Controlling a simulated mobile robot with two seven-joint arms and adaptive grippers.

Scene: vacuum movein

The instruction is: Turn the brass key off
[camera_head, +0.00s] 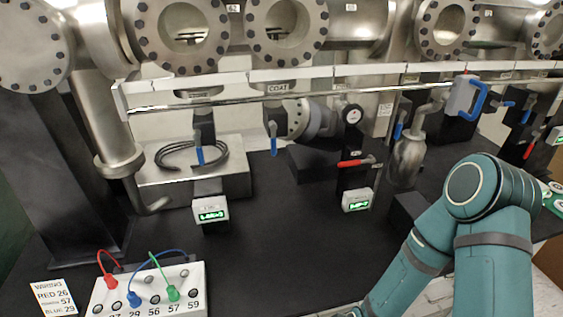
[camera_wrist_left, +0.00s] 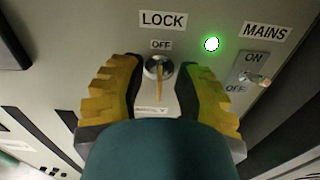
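In the left wrist view the brass key (camera_wrist_left: 159,86) sits in a round silver lock (camera_wrist_left: 151,68) on a grey panel. Its narrow bow looks roughly upright in the picture. The label LOCK (camera_wrist_left: 163,20) and a small OFF label (camera_wrist_left: 161,44) are above it. My left gripper (camera_wrist_left: 160,74) is open, with one yellow-brown finger on each side of the key and a gap on both sides. A label below the lock is partly hidden by my gripper. The key and both grippers are out of the head view.
Right of the lock are a lit green lamp (camera_wrist_left: 212,44) and a MAINS toggle switch (camera_wrist_left: 257,80) marked ON and OFF. The head view shows steel pipes with flanges (camera_head: 167,38), valves with blue handles, a red handle (camera_head: 355,163) and a wiring box (camera_head: 150,298).

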